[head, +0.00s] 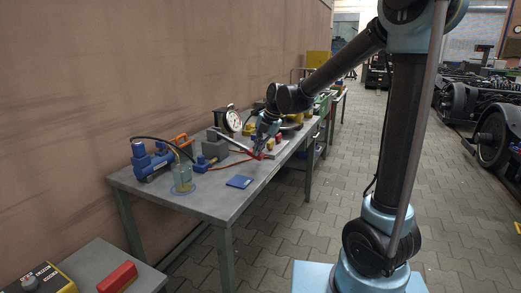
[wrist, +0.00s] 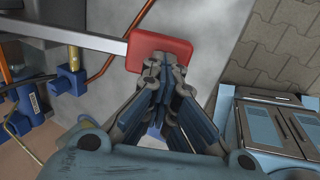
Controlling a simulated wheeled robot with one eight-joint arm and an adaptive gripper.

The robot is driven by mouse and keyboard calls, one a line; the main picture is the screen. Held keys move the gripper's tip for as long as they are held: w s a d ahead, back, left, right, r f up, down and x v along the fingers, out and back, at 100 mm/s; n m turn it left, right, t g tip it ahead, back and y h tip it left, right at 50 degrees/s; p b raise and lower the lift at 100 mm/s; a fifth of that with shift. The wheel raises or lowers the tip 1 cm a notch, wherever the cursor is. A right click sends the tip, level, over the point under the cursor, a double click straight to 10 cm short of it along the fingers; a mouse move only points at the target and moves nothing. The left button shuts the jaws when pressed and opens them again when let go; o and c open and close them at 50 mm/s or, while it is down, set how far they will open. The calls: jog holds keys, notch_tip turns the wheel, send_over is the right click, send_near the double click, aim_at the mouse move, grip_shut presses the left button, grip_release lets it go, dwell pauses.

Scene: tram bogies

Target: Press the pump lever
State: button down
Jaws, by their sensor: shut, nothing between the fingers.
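The pump lever is a long pale metal bar with a flat red end pad. In the wrist view the bar (wrist: 75,37) comes in from the left and the red pad (wrist: 158,46) is at top centre. In the head view the bar (head: 230,142) slants across the workbench, with the red pad (head: 257,156) close to the bench's front edge. My gripper (wrist: 166,62) is shut and empty, its fingertips over the near part of the red pad and hiding some of it. I cannot tell whether they touch it. It also shows in the head view (head: 262,147).
The workbench (head: 215,205) carries a blue pump unit (head: 148,160), a glass jar (head: 182,178), a dial gauge (head: 229,118) and a flat blue item (head: 239,181). Orange-red tubing (wrist: 118,52) passes beside the lever. The paved floor right of the bench is clear.

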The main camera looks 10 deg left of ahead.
jog(key=shift+s, duration=0.15)
jog(key=shift+d+r, duration=0.1)
jog(key=shift+r, duration=0.2)
jog(key=w+v, duration=0.1)
jog(key=v, duration=1.2)
jog(key=shift+s+r, duration=0.25)
dwell(1.2)
